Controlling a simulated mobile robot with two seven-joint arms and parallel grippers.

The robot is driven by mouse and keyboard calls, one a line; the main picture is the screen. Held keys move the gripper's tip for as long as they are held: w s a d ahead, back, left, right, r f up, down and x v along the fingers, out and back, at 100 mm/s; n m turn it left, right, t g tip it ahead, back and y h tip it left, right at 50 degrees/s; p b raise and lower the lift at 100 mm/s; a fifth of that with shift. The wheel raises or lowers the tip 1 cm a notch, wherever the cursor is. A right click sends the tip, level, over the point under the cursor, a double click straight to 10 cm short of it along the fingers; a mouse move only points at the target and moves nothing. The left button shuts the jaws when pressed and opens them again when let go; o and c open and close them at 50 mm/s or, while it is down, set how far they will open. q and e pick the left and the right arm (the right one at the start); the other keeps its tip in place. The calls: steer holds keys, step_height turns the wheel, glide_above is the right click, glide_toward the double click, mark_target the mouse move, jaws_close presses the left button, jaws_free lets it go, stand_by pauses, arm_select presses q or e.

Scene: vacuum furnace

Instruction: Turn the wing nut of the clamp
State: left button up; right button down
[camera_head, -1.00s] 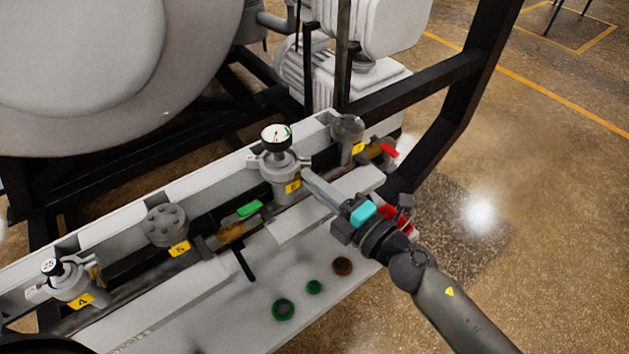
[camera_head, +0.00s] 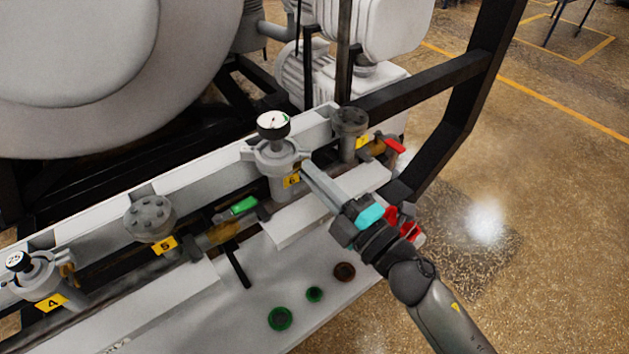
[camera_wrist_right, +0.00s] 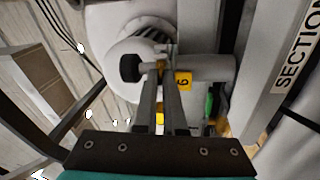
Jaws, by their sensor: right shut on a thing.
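The clamp (camera_head: 277,158) is a grey ring joint on the port with the yellow label 6, under a white-faced gauge (camera_head: 273,124). My right gripper (camera_head: 306,167) reaches it from the lower right, with its long grey fingers at the clamp's right side. In the right wrist view the fingers (camera_wrist_right: 163,78) run up close together to the clamp, beside the label 6 (camera_wrist_right: 184,82). They are shut on the wing nut, which is mostly hidden between the tips. My left gripper is not in view.
Port 5 (camera_head: 150,218) has a bolted flange, and port 4 (camera_head: 34,277) carries another gauge. A green valve handle (camera_head: 243,205) and a red one (camera_head: 395,146) flank port 6. A black frame post stands behind.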

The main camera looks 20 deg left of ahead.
steer(key=c, duration=1)
jaws_free()
steer(key=v, duration=1.5)
steer(key=shift+d+b, duration=0.15)
steer(key=shift+b, duration=0.25)
